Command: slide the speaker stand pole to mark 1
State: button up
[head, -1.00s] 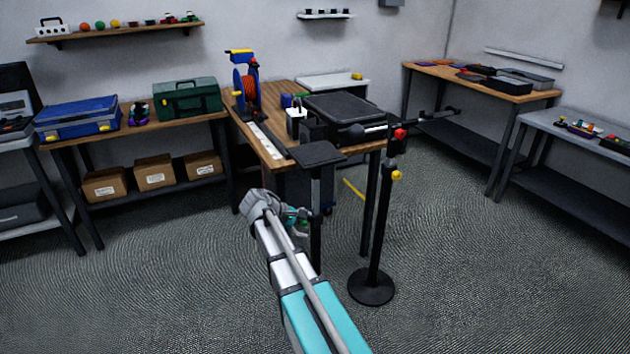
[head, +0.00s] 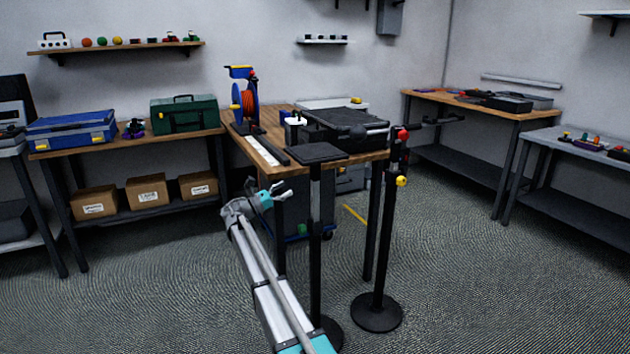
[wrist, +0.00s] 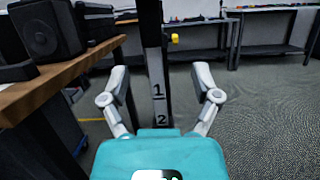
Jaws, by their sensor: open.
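The speaker stand (head: 316,225) is a dark upright pole with a flat black plate (head: 319,152) on top and a round base on the floor, partly hidden by my arm. In the wrist view the pole (wrist: 152,45) stands upright between my fingers, with a grey strip (wrist: 157,85) on it marked 1 above 2. My gripper (head: 281,191) is open, to the left of the pole in the head view. In the wrist view my gripper (wrist: 160,78) has its fingers spread on both sides of the pole, with gaps; I see no contact.
A second black stand (head: 380,250) with red and yellow knobs stands to the right. A dark speaker box (wrist: 47,30) is at left in the wrist view. Floor is clear at right.

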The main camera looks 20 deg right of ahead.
aim_at(311, 170)
jog(key=shift+w+a+n+h, duration=0.35)
jog(key=shift+w+h, duration=0.15)
jog(key=shift+w, duration=0.25)
jog(key=shift+d+r, duration=0.1)
jog(key=p+x, duration=0.4)
jog(key=x, duration=0.9)
jog(key=shift+d+p, duration=0.25)
jog(key=shift+p, duration=0.15)
grip_shut()
